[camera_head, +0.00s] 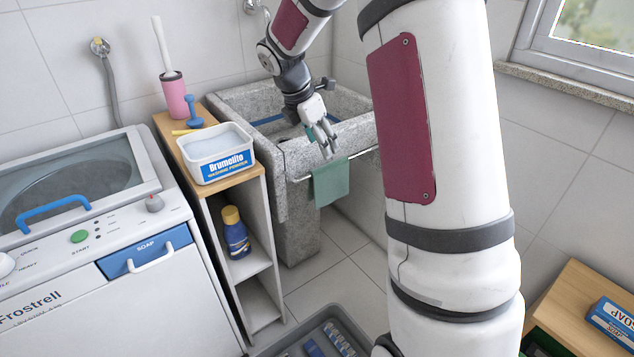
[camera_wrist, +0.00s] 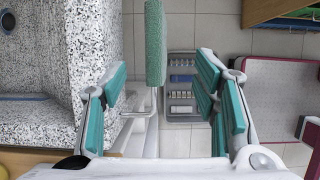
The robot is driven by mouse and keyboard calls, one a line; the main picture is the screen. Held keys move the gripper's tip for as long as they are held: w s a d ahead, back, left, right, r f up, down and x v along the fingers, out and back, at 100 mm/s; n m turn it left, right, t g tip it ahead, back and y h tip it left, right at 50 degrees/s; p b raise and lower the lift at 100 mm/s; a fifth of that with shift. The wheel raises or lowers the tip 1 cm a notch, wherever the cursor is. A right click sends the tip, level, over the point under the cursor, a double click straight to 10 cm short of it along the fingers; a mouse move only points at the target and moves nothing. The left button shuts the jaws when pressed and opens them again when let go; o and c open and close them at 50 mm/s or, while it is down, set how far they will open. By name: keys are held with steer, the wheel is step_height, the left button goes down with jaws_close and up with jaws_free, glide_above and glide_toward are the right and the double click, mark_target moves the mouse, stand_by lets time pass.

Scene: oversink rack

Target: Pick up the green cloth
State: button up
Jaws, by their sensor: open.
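The green cloth (camera_head: 331,182) hangs over a thin metal rail (camera_head: 300,179) on the front of the stone sink (camera_head: 297,158). In the wrist view the cloth (camera_wrist: 155,45) is seen from above as a narrow green strip, lying between the lines of the two fingers and ahead of them. My gripper (camera_head: 325,145) is just above the cloth at the sink's front edge, pointing down. In the wrist view my gripper (camera_wrist: 163,100) is open, with teal pads on both fingers and nothing between them. It appears apart from the cloth.
A narrow shelf with a Brumolito tub (camera_head: 217,152), a pink brush holder (camera_head: 175,97) and a blue bottle (camera_head: 234,232) stands left of the sink. A washing machine (camera_head: 90,240) is farther left. A grey crate (camera_wrist: 181,80) is on the floor. The sink wall is close to the left finger.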

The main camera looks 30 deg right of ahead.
mark_target(330, 165)
steer(key=b+x, duration=0.1)
steer(key=x, duration=0.8)
steer(key=shift+b, duration=0.4)
steer(key=shift+w+b+x, duration=0.2)
steer(key=shift+b+x, duration=0.25)
steer(key=shift+x, duration=0.8)
steer(key=shift+w+b+x, duration=0.25)
steer(key=shift+b+x, duration=0.15)
steer(key=shift+x, duration=0.9)
steer(key=shift+f, duration=0.2)
steer(key=c, duration=1.2)
